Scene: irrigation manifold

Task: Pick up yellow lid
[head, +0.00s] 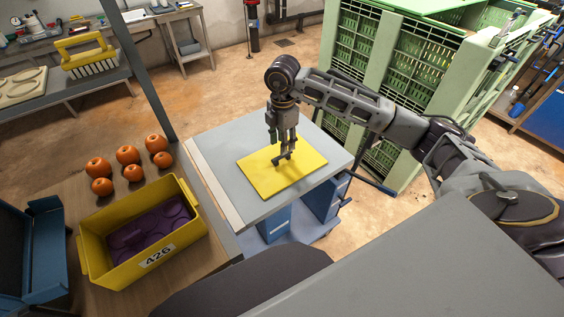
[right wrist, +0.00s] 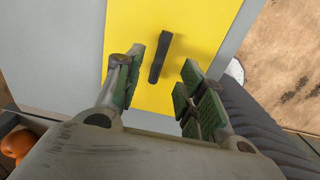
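The yellow lid (head: 284,171) lies flat on the grey top of a small table. A dark bar handle (head: 284,158) stands up from its middle. My right gripper (head: 283,148) points down over the lid, close to the handle. In the right wrist view the gripper (right wrist: 165,85) is open, and the handle (right wrist: 160,58) shows between the lines of its two green-padded fingers, a little beyond their tips. The lid (right wrist: 200,30) fills much of that view. I cannot see contact between fingers and handle. My left gripper is not in view.
The small grey table (head: 222,160) stands on a blue base. Left of it, a wooden table holds several orange fruits (head: 128,155) and a yellow bin (head: 110,275) marked 426 with a purple insert. Green crates (head: 400,60) stand behind my right arm.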

